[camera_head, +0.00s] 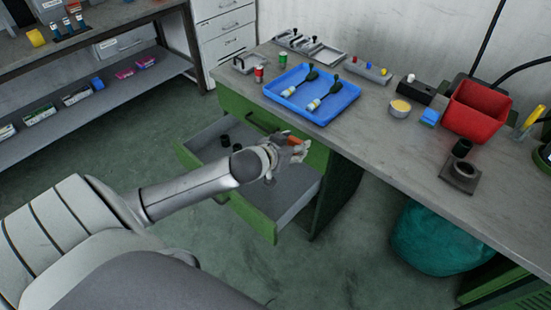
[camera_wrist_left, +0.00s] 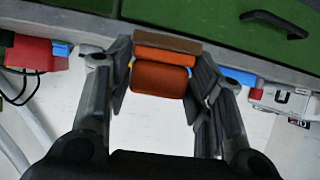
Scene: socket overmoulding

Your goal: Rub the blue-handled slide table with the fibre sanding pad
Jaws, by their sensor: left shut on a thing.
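My left gripper (camera_head: 290,148) is above the open drawer, in front of the workbench edge. In the left wrist view its two fingers (camera_wrist_left: 162,82) are shut on the sides of an orange block with a brown face, which looks like the fibre sanding pad (camera_wrist_left: 160,78). A bit of its orange shows in the head view (camera_head: 294,140). Small grey plates with dark handles (camera_head: 310,46) lie at the back of the bench, and a grey piece with a dark handle (camera_head: 248,63) lies at its left end. I cannot tell which is the blue-handled slide table. My right gripper is out of view.
The open green drawer (camera_head: 262,222) holds dark cylinders. On the workbench (camera_head: 372,125) stand a blue tray (camera_head: 350,92) with two dark-and-white parts, a red bin (camera_head: 478,108), a yellow-topped tin (camera_head: 399,108) and a dark square base (camera_head: 461,176). The bench front right of the tray is mostly clear.

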